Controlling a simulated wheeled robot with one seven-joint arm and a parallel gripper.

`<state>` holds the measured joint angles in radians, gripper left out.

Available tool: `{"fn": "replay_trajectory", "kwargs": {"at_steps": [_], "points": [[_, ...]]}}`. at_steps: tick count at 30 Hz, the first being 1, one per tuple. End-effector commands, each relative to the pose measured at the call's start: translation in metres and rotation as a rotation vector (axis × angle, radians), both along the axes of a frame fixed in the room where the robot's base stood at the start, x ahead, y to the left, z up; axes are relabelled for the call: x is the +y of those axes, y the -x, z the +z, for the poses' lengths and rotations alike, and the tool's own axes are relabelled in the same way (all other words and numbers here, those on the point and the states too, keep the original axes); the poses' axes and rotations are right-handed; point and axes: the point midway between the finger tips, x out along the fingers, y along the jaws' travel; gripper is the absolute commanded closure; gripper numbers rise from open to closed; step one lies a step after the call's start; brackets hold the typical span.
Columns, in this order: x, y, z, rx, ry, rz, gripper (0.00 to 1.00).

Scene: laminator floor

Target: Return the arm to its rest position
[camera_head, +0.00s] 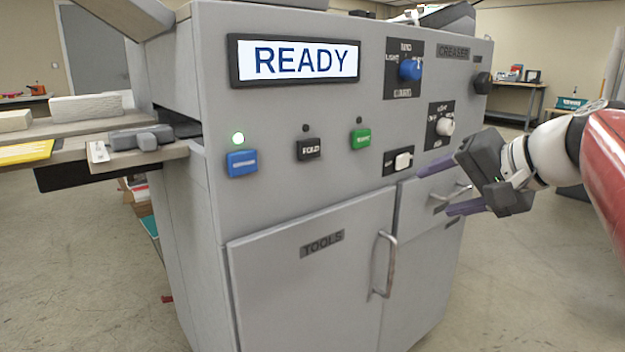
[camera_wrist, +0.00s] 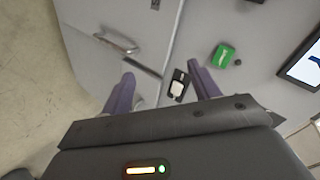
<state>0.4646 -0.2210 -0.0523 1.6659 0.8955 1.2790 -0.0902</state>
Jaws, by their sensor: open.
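My gripper (camera_head: 450,188) is at the right in the head view, in front of the grey machine (camera_head: 285,200). Its two purple fingers are spread apart with nothing between them. They point toward the front panel beside a white rocker switch (camera_head: 403,161). In the wrist view my gripper (camera_wrist: 163,82) is open, and the white switch (camera_wrist: 177,88) shows between the fingers. My arm comes in from the right edge of the head view.
The panel holds a READY display (camera_head: 293,60), a blue button (camera_head: 242,163), a black FOLD button (camera_head: 309,149), a green button (camera_head: 361,138) and knobs (camera_head: 411,68). Below are a TOOLS door with a handle (camera_head: 384,265) and a drawer handle (camera_head: 452,197).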

Motion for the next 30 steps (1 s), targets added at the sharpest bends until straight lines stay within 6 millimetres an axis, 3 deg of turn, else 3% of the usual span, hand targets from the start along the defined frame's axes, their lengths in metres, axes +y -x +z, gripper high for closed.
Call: {"fn": "replay_trajectory", "kwargs": {"at_steps": [1,4,9,12,18,30], "points": [[0.022,0.020,-0.024,0.050,0.069,0.022,0.39],[0.046,0.062,-0.082,0.139,0.245,0.060,0.39],[0.059,0.129,-0.166,0.202,0.555,0.154,0.39],[0.057,0.155,-0.199,0.201,0.697,0.208,0.39],[0.052,0.176,-0.229,0.187,0.830,0.261,0.39],[0.051,0.177,-0.231,0.190,0.837,0.264,0.39]]}}
